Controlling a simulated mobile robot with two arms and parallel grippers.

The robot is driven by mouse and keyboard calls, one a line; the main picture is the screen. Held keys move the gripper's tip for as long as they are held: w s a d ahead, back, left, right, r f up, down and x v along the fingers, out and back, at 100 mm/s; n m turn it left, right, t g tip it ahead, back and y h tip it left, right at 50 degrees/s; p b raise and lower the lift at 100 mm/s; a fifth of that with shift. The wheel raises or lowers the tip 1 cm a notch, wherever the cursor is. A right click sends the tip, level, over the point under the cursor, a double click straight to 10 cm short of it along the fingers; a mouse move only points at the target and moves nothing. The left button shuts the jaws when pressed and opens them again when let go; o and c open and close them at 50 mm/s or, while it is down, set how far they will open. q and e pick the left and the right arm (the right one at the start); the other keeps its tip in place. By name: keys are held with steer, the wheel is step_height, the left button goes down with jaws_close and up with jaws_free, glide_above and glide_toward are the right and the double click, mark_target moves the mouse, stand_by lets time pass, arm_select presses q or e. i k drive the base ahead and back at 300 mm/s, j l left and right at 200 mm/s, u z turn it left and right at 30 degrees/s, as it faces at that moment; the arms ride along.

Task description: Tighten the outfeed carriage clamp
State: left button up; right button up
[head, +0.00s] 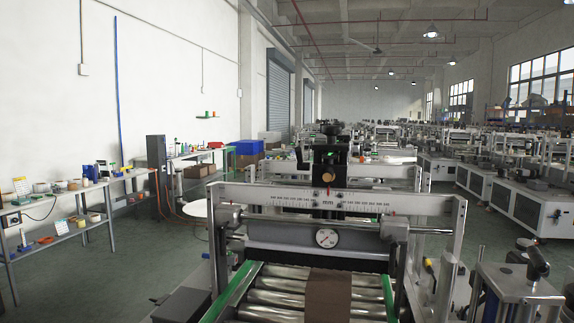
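A labelling machine stands right in front of me. A black carriage (331,152) sits on its crossbeam (265,197), which bears a printed scale. A round brass-coloured knob (328,174) is on the carriage's front. Below is a dial gauge (326,238) on a grey roller bar (275,233). At the lower right a metal block (520,285) carries a black-handled lever (538,262). I cannot tell which of these parts is the outfeed carriage clamp, or whether any clamp is tight. Neither of my grippers is in view.
A roller conveyor with green side rails (235,290) runs under the crossbeam, with a brown piece (328,295) on its rollers. A grey box (182,305) is at the lower left. Benches with small items (60,205) line the left wall. More machines (520,190) stand in rows at right.

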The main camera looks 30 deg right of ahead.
mark_target(301, 166)
steer(key=i+l+z, duration=0.1)
steer(key=l+z, duration=0.25)
steer(key=i+l+z, duration=0.1)
steer(key=l+z, duration=0.2)
steer(key=i+l+z, duration=0.15)
steer(key=z, duration=0.2)
steer(key=k+j, duration=0.45)
steer(key=k, duration=0.15)
